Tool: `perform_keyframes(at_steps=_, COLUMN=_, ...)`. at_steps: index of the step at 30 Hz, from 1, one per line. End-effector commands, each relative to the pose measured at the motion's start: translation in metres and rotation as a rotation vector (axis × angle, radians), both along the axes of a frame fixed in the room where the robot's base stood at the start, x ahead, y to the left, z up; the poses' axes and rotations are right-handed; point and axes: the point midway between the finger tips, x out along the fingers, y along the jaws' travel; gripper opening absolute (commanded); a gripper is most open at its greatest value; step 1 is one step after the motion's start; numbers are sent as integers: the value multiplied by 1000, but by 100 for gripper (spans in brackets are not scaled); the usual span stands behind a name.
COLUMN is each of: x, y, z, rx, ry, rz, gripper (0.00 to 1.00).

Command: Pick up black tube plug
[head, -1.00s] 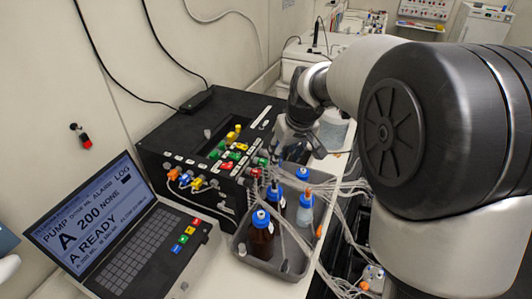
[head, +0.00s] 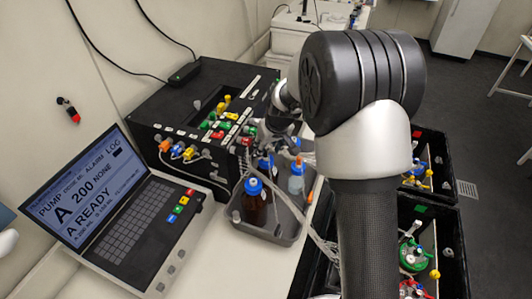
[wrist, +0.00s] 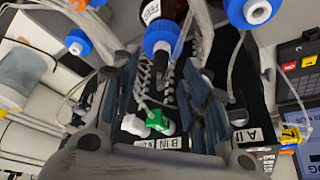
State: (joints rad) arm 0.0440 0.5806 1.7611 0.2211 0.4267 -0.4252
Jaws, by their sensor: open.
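My gripper (wrist: 162,62) is open in the wrist view, its two dark fingers apart and nothing visibly held between them. A dark, slender piece (wrist: 180,42) stands just beyond the fingertips, in front of a blue bottle cap (wrist: 157,40). It may be the black tube plug, but I cannot tell for sure. In the head view my gripper is largely hidden behind my arm, by the right front of the black pump box (head: 150,108). No black plug can be made out there.
A grey tray (head: 287,232) holds an amber bottle (head: 254,207) and other blue-capped bottles, with loose tubes around them. A laptop-like control panel (head: 75,190) stands at left. Black crates (head: 436,225) with coloured fittings are on the right. Green and white connectors (wrist: 153,120) lie below the fingers.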

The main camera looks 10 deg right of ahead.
Motion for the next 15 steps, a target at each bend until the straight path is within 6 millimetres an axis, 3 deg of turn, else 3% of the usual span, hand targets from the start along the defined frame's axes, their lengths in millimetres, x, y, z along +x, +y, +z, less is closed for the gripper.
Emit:
perform_keyframes(at_steps=5, x=7, y=2, z=-20, rx=0, ry=1, rz=-1, gripper=42)
perform_keyframes(at_steps=13, x=8, y=2, z=-22, rx=1, ry=-1, rz=-1, gripper=42)
perform_keyframes(at_steps=15, x=8, y=2, z=-22, rx=0, ry=0, rz=-1, gripper=37)
